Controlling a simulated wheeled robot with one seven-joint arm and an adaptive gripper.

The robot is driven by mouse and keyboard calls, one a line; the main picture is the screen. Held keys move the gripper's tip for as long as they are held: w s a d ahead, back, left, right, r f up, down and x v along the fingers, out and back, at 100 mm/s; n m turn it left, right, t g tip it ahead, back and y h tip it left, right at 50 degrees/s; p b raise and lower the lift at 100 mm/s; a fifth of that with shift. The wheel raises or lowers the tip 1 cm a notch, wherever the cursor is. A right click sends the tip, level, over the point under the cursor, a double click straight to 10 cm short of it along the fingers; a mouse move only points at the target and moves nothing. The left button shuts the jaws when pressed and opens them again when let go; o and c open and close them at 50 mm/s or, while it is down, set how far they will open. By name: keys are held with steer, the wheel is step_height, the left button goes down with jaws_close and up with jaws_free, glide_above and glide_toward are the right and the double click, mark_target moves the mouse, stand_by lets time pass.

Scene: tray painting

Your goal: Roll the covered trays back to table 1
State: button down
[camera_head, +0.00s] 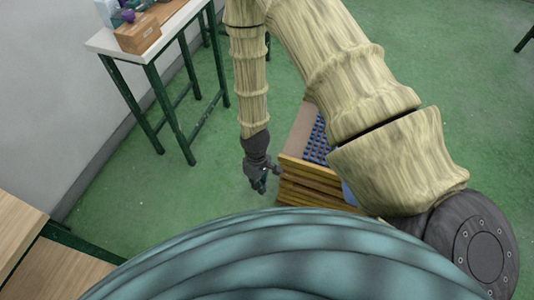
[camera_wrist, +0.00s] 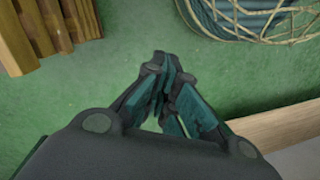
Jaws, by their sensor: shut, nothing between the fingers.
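A wooden slatted cart or crate (camera_head: 312,188) stands on the green floor in the middle of the head view, partly hidden behind my arm. A blue gridded item (camera_head: 318,140) shows in it; I cannot tell whether this is a covered tray. My gripper (camera_head: 258,186) hangs low, just left of the slatted front, pointing down. In the wrist view, my gripper's fingers (camera_wrist: 163,72) are together and empty over the floor. The slats also show at the upper left of the wrist view (camera_wrist: 18,40), apart from the fingertips. I see no number on any table.
A white-topped table (camera_head: 105,42) with green legs stands by the wall, with a wooden box (camera_head: 138,34) on it. A wooden-topped table (camera_head: 18,232) is at the lower left. A pale wooden edge (camera_wrist: 268,128) shows in the wrist view. Green floor (camera_head: 200,190) is clear between.

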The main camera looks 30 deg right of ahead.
steer(key=w+d+r+n+g+h+b, duration=0.1)
steer(key=w+d+r+n+h+b, duration=0.15)
steer(key=w+b, duration=0.45)
steer(key=w+d+r+n+h+b, duration=0.1)
steer(key=w+d+n+b, duration=0.2)
steer(key=w, duration=0.9)
steer(key=s+d+f+m, duration=0.1)
steer(key=s+d+f, duration=0.4)
steer(key=f, duration=0.3)
steer(key=shift+s+d+f, duration=0.25)
steer(key=shift+s+f, duration=0.1)
steer(key=shift+s, duration=0.15)
